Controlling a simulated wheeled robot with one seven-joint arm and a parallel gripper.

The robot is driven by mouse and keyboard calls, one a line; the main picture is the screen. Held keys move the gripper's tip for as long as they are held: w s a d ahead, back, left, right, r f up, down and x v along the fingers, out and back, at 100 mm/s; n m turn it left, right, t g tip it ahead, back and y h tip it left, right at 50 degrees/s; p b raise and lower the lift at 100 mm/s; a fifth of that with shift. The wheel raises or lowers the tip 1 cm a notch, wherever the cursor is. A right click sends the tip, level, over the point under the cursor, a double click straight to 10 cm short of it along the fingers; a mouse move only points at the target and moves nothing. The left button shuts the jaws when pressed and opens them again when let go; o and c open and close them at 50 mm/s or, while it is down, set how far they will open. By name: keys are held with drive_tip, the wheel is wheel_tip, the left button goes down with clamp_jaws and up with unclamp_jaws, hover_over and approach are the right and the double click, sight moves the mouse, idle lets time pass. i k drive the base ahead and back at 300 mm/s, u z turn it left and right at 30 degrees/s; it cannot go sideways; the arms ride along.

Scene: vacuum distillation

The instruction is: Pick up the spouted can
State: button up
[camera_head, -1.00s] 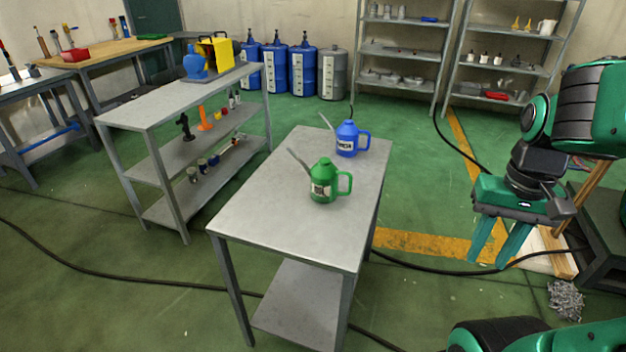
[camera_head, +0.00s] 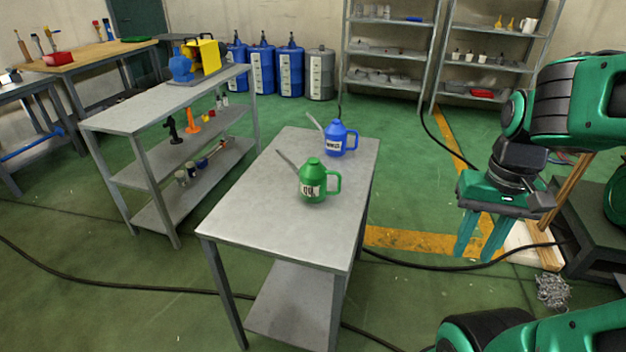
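A green spouted can (camera_head: 313,180) stands upright on the grey metal table (camera_head: 250,218). Its spout points up to the left, its handle is on the right, and a label is on its front. A blue spouted can (camera_head: 336,138) stands behind it, a little to the right, with the same shape and a white label. My gripper (camera_head: 480,250) hangs to the right of the table with its two green fingers pointing down. The fingers are apart with nothing between them, and they touch neither can.
A grey shelf unit (camera_head: 130,117) with several small items stands left of the table. Blue drums (camera_head: 290,72) and tall racks (camera_head: 390,50) line the back wall. A black cable (camera_head: 130,287) crosses the floor. The near part of the tabletop is clear.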

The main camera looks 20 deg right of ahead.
sight(312, 175)
drive_tip(key=u, duration=0.55)
drive_tip(key=k, duration=1.45)
drive_tip(key=z, duration=0.45)
drive_tip(key=i, duration=1.5)
drive_tip(key=z, duration=0.05)
